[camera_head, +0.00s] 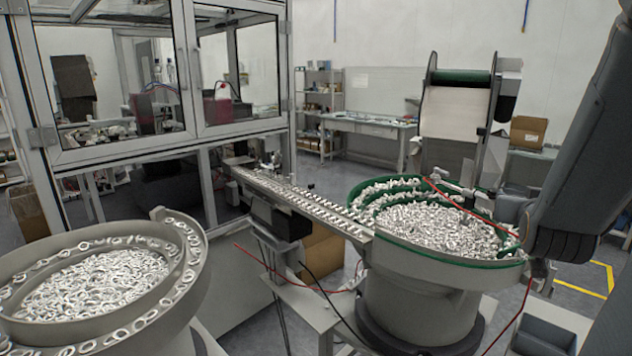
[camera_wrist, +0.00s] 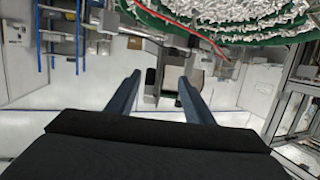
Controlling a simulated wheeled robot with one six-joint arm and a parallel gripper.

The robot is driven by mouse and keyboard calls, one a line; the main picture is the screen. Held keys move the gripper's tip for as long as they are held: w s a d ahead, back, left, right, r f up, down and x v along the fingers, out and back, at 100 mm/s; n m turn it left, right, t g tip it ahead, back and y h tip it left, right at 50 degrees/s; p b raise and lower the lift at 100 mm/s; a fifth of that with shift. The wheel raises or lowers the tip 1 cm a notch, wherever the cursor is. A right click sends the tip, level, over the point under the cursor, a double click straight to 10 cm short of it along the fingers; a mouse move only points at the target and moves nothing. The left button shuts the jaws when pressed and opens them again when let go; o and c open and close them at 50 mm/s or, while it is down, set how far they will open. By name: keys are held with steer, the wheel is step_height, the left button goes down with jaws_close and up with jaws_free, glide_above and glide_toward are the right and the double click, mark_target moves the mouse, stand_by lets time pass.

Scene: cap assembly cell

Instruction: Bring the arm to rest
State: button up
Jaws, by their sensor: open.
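My gripper (camera_wrist: 160,88) shows in the wrist view with its two blue-grey fingers apart and nothing between them. The wrist view is upside down, with the room's wall and shelves behind the fingers. In the head view my dark grey arm comes down along the right edge, beside the green-lined bowl feeder (camera_head: 425,262). The gripper's fingers cannot be made out there. The same feeder, full of small white caps, shows along the top of the wrist view (camera_wrist: 235,22).
A second bowl feeder (camera_head: 185,285) with white rings stands at the left. A conveyor track (camera_head: 300,205) runs from the green-lined bowl to a glass-walled cabinet (camera_head: 165,145). A hopper (camera_head: 455,115) stands behind the bowl. Red cables (camera_head: 290,282) hang nearby. A grey bin (camera_head: 545,335) is lower right.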

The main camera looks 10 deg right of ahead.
steer(key=a+f+n+g+y, duration=0.2)
steer(key=a+f+g+y, duration=0.15)
steer(key=a+f, duration=0.6)
steer(key=a+f+n+g+y, duration=0.3)
steer(key=a+f+y, duration=0.15)
steer(key=a, duration=1.05)
steer(key=s+a+f+n+g+y, duration=0.1)
steer(key=s+a+f+n+g, duration=0.15)
steer(key=s+a, duration=0.55)
step_height(320, 180, down, 13)
steer(key=s+g+b, duration=0.1)
steer(key=g+b, duration=0.2)
steer(key=b, duration=0.7)
steer(key=shift+a, duration=0.4)
steer(key=shift+r+m, duration=0.1)
steer(key=shift+m, duration=0.15)
